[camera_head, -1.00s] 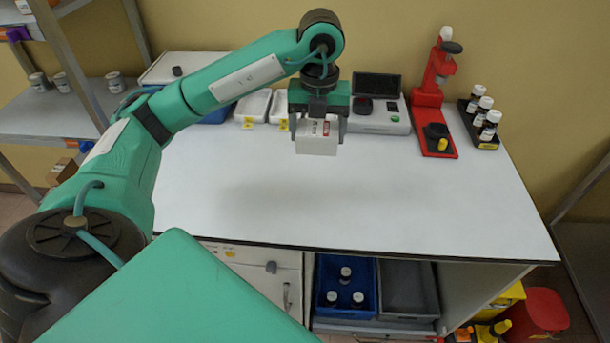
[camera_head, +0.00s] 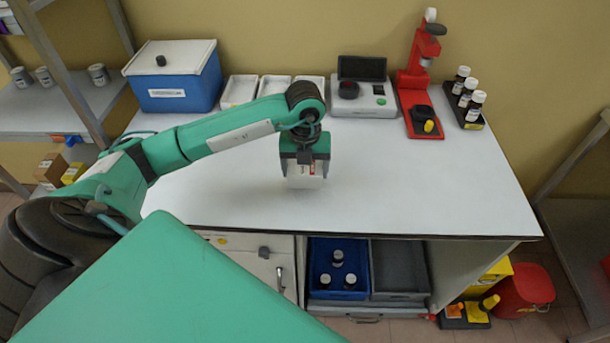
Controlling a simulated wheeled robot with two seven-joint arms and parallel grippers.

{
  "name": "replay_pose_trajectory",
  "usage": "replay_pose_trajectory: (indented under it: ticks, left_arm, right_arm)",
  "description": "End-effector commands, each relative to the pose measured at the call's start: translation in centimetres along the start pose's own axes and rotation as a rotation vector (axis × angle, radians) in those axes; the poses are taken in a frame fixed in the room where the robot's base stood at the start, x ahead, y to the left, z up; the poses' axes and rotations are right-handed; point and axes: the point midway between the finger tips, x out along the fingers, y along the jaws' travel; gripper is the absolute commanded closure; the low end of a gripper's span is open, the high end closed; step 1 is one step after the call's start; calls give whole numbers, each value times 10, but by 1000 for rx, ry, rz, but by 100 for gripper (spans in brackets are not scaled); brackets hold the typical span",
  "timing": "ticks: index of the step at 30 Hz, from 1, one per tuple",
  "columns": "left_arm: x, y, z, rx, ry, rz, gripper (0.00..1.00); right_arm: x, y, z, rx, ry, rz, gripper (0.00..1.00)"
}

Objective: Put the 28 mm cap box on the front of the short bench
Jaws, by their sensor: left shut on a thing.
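The gripper hides the upper part of the box. My right gripper is not in view.
A blue bin with a white lid (camera_head: 178,88), white trays (camera_head: 275,90), a grey instrument (camera_head: 366,98), a red capping stand (camera_head: 415,85) and a rack of dark bottles (camera_head: 468,110) line the back. The bench front and right are clear.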

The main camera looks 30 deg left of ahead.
Motion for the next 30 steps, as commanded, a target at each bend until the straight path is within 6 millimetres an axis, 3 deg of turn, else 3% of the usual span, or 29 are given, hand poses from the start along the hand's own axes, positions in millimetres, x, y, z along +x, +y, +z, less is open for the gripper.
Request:
replay_pose_trajectory:
  ticks: [6,18,19,21,30]
  left_arm:
    - [31,0,-1,-1,3,2,46]
    - [39,0,0,0,1,1,46]
    - [38,0,0,0,1,1,17]
    - [37,0,0,0,1,1,4]
    - [36,0,0,0,1,1,1]
  right_arm:
    - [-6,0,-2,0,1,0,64]
    - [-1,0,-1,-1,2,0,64]
    - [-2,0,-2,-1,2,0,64]
    - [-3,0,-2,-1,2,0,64]
    - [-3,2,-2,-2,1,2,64]
